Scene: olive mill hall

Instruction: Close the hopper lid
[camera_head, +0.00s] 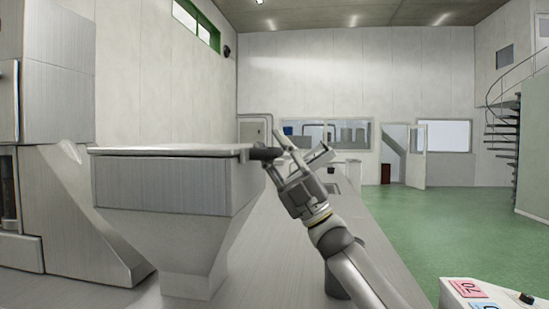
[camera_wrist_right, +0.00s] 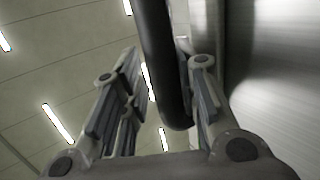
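The steel hopper (camera_head: 172,186) stands at the left of the head view, with a box-shaped top and a tapering lower part. Its flat lid (camera_head: 165,150) lies about level across the top; I cannot tell whether a thin gap is left under it. A dark handle (camera_head: 264,154) sticks out at the lid's right end. My right gripper (camera_head: 300,153) is at this handle. In the right wrist view the dark handle (camera_wrist_right: 166,70) runs down between the two spread fingers (camera_wrist_right: 160,95), and space shows on its left side. My left gripper is not in view.
A large steel machine (camera_head: 55,210) stands left of the hopper. A steel surface (camera_head: 290,255) runs under and beside the hopper. Open green floor (camera_head: 430,220) lies to the right, with a spiral stair (camera_head: 503,120) beyond. A box with numbered labels (camera_head: 475,292) shows at the lower right.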

